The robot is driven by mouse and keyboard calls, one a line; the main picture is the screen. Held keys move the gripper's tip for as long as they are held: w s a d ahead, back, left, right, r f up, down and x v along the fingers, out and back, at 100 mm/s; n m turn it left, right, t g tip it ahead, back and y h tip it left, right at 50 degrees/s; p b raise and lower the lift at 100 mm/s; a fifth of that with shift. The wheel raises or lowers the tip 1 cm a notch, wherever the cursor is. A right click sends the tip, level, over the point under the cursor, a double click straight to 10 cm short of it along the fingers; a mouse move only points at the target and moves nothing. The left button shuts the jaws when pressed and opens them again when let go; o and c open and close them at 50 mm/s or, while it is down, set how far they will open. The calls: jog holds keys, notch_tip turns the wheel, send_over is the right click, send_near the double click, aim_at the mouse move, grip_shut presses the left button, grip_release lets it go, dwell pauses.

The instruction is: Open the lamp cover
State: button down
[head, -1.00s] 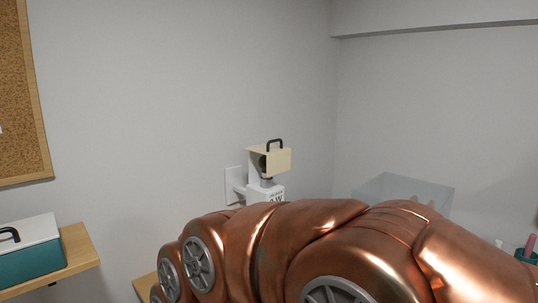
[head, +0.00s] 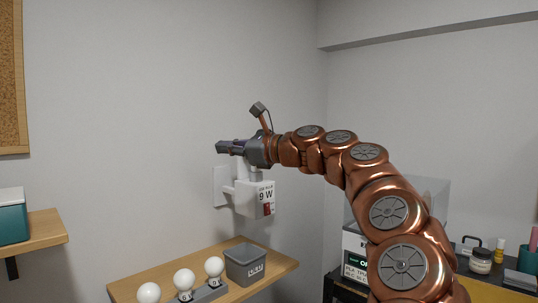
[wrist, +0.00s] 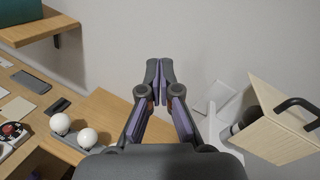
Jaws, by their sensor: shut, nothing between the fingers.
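The lamp cover (wrist: 284,128) is a beige box with a dark handle (wrist: 298,110), at the right of the wrist view. A dark round part shows at its open left side. In the head view my gripper (head: 221,147) points left in front of the wall.
A wooden shelf (head: 150,279) below holds several white bulbs (head: 184,279) on a grey holder and a grey bin (head: 245,265). A teal box (head: 12,216) sits on another shelf at left. A clear case (head: 432,200) stands behind my arm at right.

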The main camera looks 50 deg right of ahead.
jog(key=s+d+m+t+h+b, duration=0.1)
jog(key=s+d+m+t+h, duration=0.2)
jog(key=d, duration=0.6)
jog(key=s+d+m+h+b, duration=0.1)
jog(key=s+d+m+h, duration=0.25)
jog(key=d+m, duration=0.35)
jog(key=w+d+r+n, duration=0.1)
jog(key=w, duration=0.8)
jog(key=shift+d+r+y+p, duration=0.2)
jog(key=shift+d+y+p, duration=0.15)
jog(key=shift+d+p, duration=0.1)
jog(key=shift+w, duration=0.1)
jog(key=shift+r+p, duration=0.2)
jog(key=shift+p, duration=0.2)
